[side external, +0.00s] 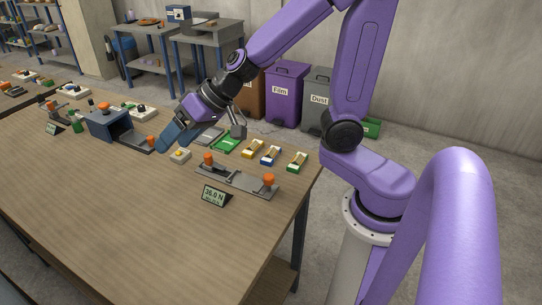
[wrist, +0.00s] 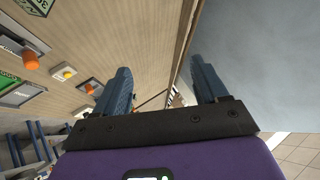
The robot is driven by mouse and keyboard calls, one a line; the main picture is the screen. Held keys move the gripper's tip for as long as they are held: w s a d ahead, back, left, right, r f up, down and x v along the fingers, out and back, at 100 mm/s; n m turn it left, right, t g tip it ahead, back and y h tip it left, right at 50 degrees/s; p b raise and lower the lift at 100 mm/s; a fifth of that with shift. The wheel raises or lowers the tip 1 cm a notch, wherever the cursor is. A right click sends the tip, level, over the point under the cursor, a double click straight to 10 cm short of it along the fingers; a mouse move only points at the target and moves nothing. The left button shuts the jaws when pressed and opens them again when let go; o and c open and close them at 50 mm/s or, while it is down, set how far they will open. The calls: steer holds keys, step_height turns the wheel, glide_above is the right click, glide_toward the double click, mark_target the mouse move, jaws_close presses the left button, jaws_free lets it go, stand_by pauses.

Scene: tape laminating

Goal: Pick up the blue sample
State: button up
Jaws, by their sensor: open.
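The blue sample (side external: 270,155) lies on the wooden table near its right end in the side view. It sits between a yellow sample (side external: 252,148) and a green sample (side external: 297,161). I cannot make it out in the wrist view. My gripper (side external: 170,140) is above the table, left of the samples and apart from them. In the wrist view its two blue fingers (wrist: 162,70) are spread, with nothing held between them. In the side view one finger hides the other.
A fixture (side external: 237,180) with orange knobs and a force display (side external: 215,196) stand in front of the samples. A yellow button box (side external: 180,156), green tray (side external: 225,144) and blue-grey machine (side external: 108,125) are nearby. The table's front is bare. Bins stand behind.

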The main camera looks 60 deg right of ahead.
steer(key=w+d+m+t+h, duration=0.2)
steer(key=w+d+m+h, duration=0.1)
steer(key=w+d+m, duration=0.15)
steer(key=m+g+h, duration=0.7)
steer(key=m+g, duration=0.2)
steer(key=m, duration=0.4)
glide_above(268, 157)
steer(key=a, duration=0.4)
step_height(268, 157, down, 14)
steer(key=shift+x, duration=4.75)
steer(key=shift+s, duration=0.2)
steer(key=shift+c, duration=0.3)
steer(key=c, duration=1.1)
